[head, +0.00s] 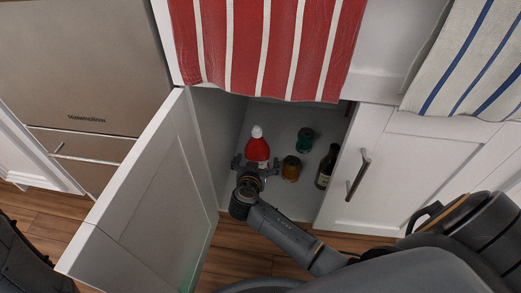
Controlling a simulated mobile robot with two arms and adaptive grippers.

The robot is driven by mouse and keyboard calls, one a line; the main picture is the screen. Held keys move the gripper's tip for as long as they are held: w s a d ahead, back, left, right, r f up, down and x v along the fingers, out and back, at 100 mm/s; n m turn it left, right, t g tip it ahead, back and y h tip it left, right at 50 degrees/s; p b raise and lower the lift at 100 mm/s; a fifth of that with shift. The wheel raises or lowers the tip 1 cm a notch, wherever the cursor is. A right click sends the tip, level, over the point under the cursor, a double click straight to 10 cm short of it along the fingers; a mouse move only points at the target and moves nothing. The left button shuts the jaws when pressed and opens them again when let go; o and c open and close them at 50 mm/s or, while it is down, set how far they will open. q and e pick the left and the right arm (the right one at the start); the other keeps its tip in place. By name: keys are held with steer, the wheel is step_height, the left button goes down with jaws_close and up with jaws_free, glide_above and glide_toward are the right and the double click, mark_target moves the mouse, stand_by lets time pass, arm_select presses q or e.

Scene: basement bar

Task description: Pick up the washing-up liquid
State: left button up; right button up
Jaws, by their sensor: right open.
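A red bottle with a white cap (257,150), which looks like the washing-up liquid, stands inside the open cabinet. My right gripper (256,164) reaches in from the front, its fingers spread to the left and right of the bottle's lower part. It is open. The gripper hides the bottle's base, and I cannot tell whether the fingers touch it. My left gripper is not in view.
An amber jar (291,168), a teal jar (305,140) and a dark bottle (327,167) stand to the right inside the cabinet. The open door (150,190) is at left; a closed door (400,170) is at right. A red striped towel (265,45) hangs above.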

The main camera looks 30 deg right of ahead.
steer(key=shift+s+a+r, duration=0.1)
steer(key=shift+c, duration=1.1)
steer(key=c, duration=1.4)
steer(key=shift+c, duration=0.8)
steer(key=shift+r, duration=0.15)
